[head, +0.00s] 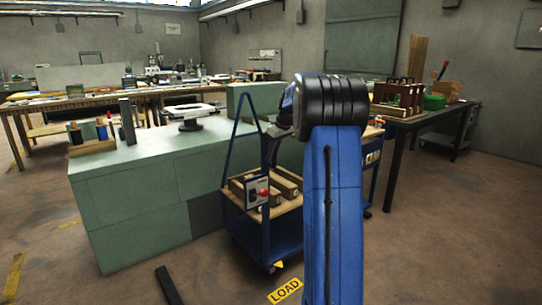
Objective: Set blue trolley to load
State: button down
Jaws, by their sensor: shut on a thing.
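The blue trolley (267,240) stands right of the green workbench block, with a blue tube handle rising at its left end. Several wooden blocks lie on its wooden deck, and a small panel with a red knob sits at its front. My gripper (273,150) is dark and reaches down at the trolley's handle, shut on it; the exact contact is partly hidden by my blue arm. A yellow LOAD label (285,291) lies on the floor in front of the trolley, apart from it. My arm hides part of the trolley's right side.
The green workbench (130,205) stands close on the trolley's left, with a white-topped device on it. A dark table (425,118) with crates is behind right. A dark bar (168,286) lies on the floor at front left. Open floor shows at right.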

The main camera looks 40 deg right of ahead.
jog(key=c, duration=1.6)
grip_release()
jog(key=shift+d+r, duration=0.1)
jog(key=shift+d, duration=0.25)
jog(key=shift+c, duration=0.2)
jog(key=v, duration=1.7)
jog(key=shift+a+r, duration=0.15)
